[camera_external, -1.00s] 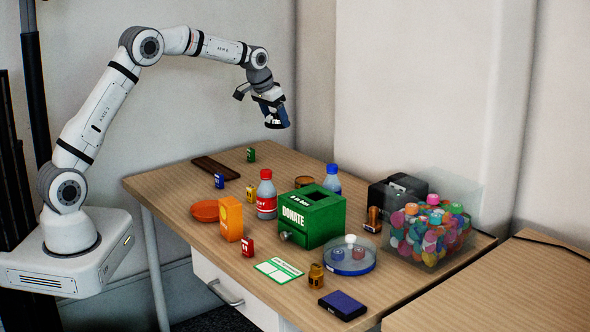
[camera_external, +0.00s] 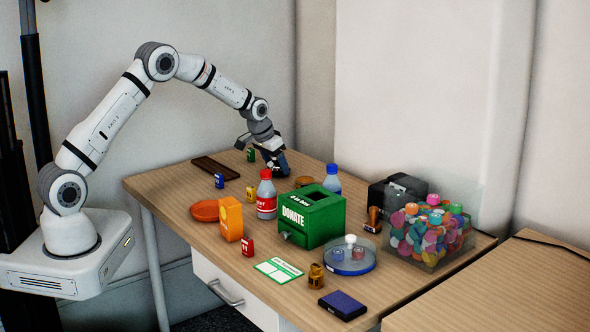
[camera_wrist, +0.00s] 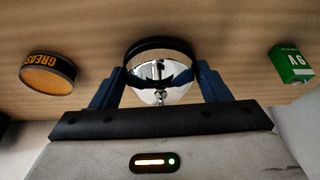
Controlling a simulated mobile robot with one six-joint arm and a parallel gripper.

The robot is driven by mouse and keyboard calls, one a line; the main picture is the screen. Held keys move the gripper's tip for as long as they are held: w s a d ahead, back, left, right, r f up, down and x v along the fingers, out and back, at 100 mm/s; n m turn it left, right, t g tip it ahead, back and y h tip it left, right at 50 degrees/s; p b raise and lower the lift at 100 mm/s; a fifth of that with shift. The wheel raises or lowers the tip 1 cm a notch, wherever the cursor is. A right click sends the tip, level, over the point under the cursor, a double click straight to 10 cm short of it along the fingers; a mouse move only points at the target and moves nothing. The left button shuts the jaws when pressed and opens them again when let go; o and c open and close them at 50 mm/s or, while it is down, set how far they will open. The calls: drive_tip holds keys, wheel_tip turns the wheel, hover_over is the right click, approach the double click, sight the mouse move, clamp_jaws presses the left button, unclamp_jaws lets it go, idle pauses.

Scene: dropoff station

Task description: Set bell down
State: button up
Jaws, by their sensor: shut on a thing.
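My gripper (camera_external: 276,166) is low over the far part of the wooden table (camera_external: 185,190), behind the red-capped bottle. In the wrist view, its blue fingers (camera_wrist: 160,85) are shut on the bell (camera_wrist: 160,64), one at each side. The bell has a shiny silver dome and a dark round base. It is at or just above the wood; I cannot tell whether it touches. In the outside view, the bell is hardly distinguishable between the fingers.
A red-capped bottle (camera_external: 266,196), blue-capped bottle (camera_external: 332,180) and green donation box (camera_external: 313,217) stand nearer the outside camera. A dark brown slab (camera_external: 215,168) lies nearby.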

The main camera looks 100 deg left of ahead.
drive_tip(key=shift+f, duration=0.25)
drive_tip(key=shift+f, duration=0.1)
drive_tip(key=o, duration=1.1)
drive_tip(key=shift+r, duration=0.25)
drive_tip(key=v, duration=1.1)
drive_tip(key=shift+s+d+r, duration=0.1)
drive_tip(key=shift+r, duration=0.15)
drive_tip(key=shift+d, duration=0.1)
